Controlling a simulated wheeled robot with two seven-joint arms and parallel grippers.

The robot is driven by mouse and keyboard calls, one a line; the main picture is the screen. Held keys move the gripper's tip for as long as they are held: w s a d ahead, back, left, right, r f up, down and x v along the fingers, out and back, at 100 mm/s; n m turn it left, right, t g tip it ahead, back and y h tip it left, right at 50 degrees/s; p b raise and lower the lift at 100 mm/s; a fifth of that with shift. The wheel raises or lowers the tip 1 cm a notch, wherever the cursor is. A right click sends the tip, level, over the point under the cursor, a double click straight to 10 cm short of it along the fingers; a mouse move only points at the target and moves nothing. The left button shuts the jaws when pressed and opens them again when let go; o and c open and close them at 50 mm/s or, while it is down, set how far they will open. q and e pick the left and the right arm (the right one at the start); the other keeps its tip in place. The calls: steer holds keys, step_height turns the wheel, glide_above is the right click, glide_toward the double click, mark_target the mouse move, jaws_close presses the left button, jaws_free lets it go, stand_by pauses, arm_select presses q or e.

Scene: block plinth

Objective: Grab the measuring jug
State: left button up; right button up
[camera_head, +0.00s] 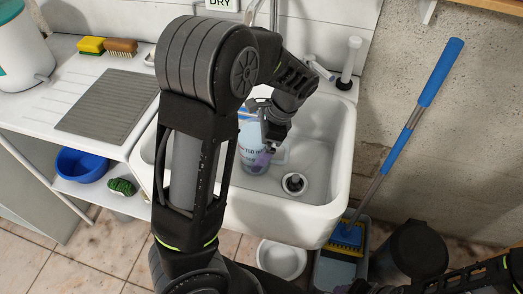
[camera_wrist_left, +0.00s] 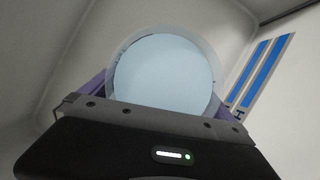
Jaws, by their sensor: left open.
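The measuring jug (camera_head: 250,148) is a pale blue, see-through vessel with dark lettering, standing in the white sink. My left arm and gripper hide part of it in the head view. My left gripper (camera_head: 264,156) is at the jug, with a purple fingertip against its picture outline. In the left wrist view the jug (camera_wrist_left: 165,75) is a pale blue disc inside a clear round rim. The open purple fingers of my left gripper (camera_wrist_left: 163,95) show on either side of it. Contact cannot be told. My right gripper is out of view; only part of the right arm shows.
The sink (camera_head: 325,165) has a drain (camera_head: 294,183) right of the jug. A blue-striped flat thing (camera_wrist_left: 262,72) lies beside the jug. A grey drain mat (camera_head: 108,100), a yellow sponge (camera_head: 91,45) and a brush (camera_head: 121,47) are left. A blue-handled mop (camera_head: 415,118) leans at right.

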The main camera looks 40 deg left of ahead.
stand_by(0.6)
arm_select(q)
steer(key=c, duration=2)
